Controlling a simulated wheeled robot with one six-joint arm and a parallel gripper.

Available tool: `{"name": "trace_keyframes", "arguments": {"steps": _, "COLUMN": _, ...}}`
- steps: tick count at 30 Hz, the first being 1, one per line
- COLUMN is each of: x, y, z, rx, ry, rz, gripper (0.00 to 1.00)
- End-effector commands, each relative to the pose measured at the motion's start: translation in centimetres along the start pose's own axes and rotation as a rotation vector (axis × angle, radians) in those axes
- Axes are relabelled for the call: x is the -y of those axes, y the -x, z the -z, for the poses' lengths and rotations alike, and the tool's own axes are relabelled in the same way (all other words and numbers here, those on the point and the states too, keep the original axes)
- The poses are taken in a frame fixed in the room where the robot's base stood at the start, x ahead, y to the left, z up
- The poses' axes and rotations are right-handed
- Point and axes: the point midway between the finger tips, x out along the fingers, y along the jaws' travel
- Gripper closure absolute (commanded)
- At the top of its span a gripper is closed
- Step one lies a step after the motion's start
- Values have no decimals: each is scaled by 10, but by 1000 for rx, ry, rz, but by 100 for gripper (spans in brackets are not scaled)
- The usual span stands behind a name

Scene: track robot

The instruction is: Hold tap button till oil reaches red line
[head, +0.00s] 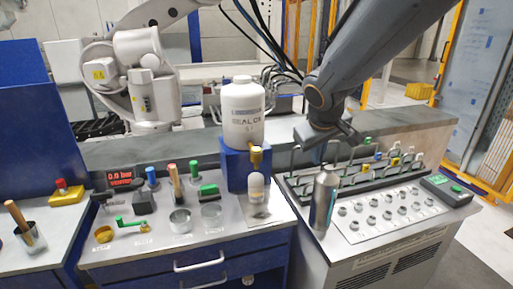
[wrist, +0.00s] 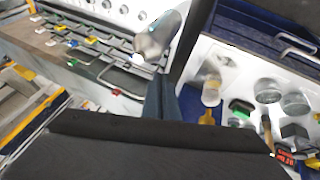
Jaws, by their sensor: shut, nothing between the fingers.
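The white oil bottle (head: 243,112) stands on a blue stand (head: 233,172) in the head view. A brass tap (head: 256,156) sticks out at the stand's right side. A small pale cup (head: 256,190) stands under the tap; the wrist view shows it too (wrist: 211,92). I cannot make out a red line or an oil level on it. My gripper (head: 328,137) is shut and empty, to the right of the tap and apart from it, above the silver bottle (head: 323,200). In the wrist view my fingers (wrist: 162,84) point between the silver bottle and the cup.
A rack (head: 365,172) with upright handles and a panel of round knobs (head: 385,213) lie right of the silver bottle. Left of the cup are glass beakers (head: 211,215), a metal cup (head: 180,220) and a red pressure display (head: 121,177). Another white robot arm (head: 143,75) stands behind.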

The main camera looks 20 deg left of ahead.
Motion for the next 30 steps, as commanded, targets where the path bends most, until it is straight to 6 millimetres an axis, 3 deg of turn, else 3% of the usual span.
{"name": "trace_keyframes", "arguments": {"steps": 3, "x": 19, "y": 13, "z": 48, "rx": -71, "ry": 83, "rz": -16, "gripper": 100}}
{"name": "trace_keyframes", "arguments": {"steps": 9, "x": 52, "y": 39, "z": 118, "rx": -183, "ry": 199, "rz": -43, "gripper": 100}}
{"name": "trace_keyframes", "arguments": {"steps": 15, "x": 79, "y": 60, "z": 162, "rx": -262, "ry": 271, "rz": -60, "gripper": 100}}
{"name": "trace_keyframes", "arguments": {"steps": 21, "x": 89, "y": 69, "z": 178, "rx": -293, "ry": 298, "rz": -67, "gripper": 100}}
{"name": "trace_keyframes", "arguments": {"steps": 30, "x": 89, "y": 69, "z": 178, "rx": -294, "ry": 299, "rz": -68, "gripper": 100}}
